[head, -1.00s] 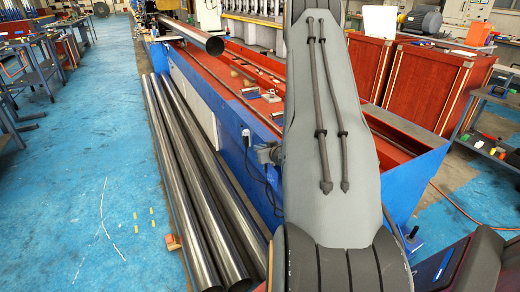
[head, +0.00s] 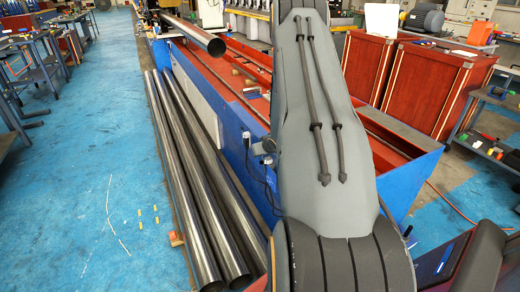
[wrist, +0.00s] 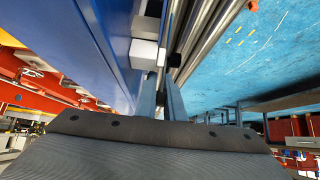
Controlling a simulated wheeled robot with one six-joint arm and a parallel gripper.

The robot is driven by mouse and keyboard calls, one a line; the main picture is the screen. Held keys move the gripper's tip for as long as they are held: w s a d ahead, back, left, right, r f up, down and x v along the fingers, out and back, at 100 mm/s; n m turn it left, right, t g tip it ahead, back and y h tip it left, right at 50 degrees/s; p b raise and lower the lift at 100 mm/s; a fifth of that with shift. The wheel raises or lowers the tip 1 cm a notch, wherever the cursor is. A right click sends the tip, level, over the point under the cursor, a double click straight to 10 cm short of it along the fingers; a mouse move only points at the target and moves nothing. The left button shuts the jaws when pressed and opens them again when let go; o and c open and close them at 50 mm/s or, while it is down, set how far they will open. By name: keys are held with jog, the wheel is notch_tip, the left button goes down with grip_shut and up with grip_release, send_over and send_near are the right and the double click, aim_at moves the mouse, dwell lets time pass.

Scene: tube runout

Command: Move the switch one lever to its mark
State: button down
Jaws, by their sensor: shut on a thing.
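My gripper (wrist: 161,88) shows in the wrist view as two grey fingers pointing up the picture beside the blue machine side. Its fingertips are shut on a small part by a white box (wrist: 144,52). I take the part to be the switch one lever, but the fingers hide most of it and no mark can be made out. In the head view, a small switch box (head: 247,138) with a dark cable sits on the blue side, just left of my arm. My arm hides the gripper's fingers there.
Long steel tubes (head: 190,180) lie on the floor along the machine. Another tube (head: 205,38) juts over the red machine bed (head: 225,72). Red cabinets (head: 430,80) stand at the right. The blue floor (head: 70,200) at the left is mostly clear, with workbenches beyond.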

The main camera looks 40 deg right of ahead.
jog(key=shift+f+g+p, duration=0.2)
jog(key=shift+g+p, duration=0.4)
jog(key=shift+p, duration=0.35)
jog(key=shift+f+y, duration=0.15)
jog(key=shift+y, duration=0.15)
jog(key=c, duration=1.9)
grip_release()
jog(key=shift+o, duration=0.2)
jog(key=shift+v, duration=3.9)
jog(key=shift+w+a, duration=0.1)
